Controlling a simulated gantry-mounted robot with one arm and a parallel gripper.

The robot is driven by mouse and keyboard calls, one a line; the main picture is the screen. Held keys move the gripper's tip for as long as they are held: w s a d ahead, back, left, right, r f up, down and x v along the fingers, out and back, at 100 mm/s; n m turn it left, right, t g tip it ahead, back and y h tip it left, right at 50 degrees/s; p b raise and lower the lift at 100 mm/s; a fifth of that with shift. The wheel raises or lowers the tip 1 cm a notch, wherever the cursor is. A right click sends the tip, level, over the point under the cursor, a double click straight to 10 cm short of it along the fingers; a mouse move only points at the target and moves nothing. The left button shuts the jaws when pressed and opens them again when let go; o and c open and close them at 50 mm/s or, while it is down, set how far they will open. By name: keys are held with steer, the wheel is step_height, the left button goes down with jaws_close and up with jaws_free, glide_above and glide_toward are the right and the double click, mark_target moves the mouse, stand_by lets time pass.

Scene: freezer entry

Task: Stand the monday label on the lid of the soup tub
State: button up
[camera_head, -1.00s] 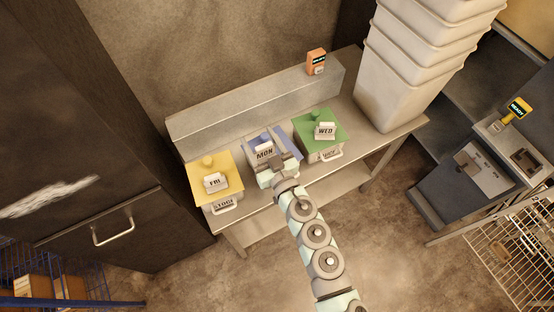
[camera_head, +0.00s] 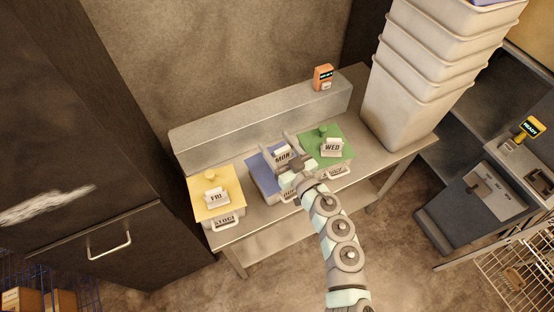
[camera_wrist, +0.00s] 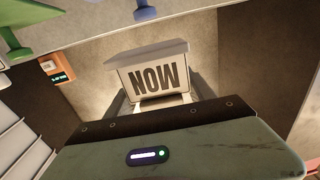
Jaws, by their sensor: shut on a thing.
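My gripper (camera_head: 279,143) is shut on the white monday label (camera_head: 283,157), marked MON. It holds the label over the back right part of the blue-lidded tub (camera_head: 262,173), seemingly clear of the lid. In the wrist view the label (camera_wrist: 155,75) appears upside down between the fingers, with a blue lid knob (camera_wrist: 146,10) beyond it. The green-lidded tub (camera_head: 342,141) bears a WED label (camera_head: 332,148). The yellow-lidded tub (camera_head: 203,187), marked STOCK, bears a FRI label (camera_head: 216,197). My wrist partly hides the blue tub's front; I cannot read which tub says soup.
The tubs stand in a row on a metal bench (camera_head: 258,224) with a raised back ledge (camera_head: 255,118). An orange device (camera_head: 323,77) sits on the ledge. Tall stacked white bins (camera_head: 405,95) stand at the bench's right end.

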mark_target(277, 159)
steer(key=shift+f+b, duration=0.35)
steer(key=shift+f, duration=3.2)
steer(key=shift+f, duration=0.15)
steer(key=o, duration=1.3)
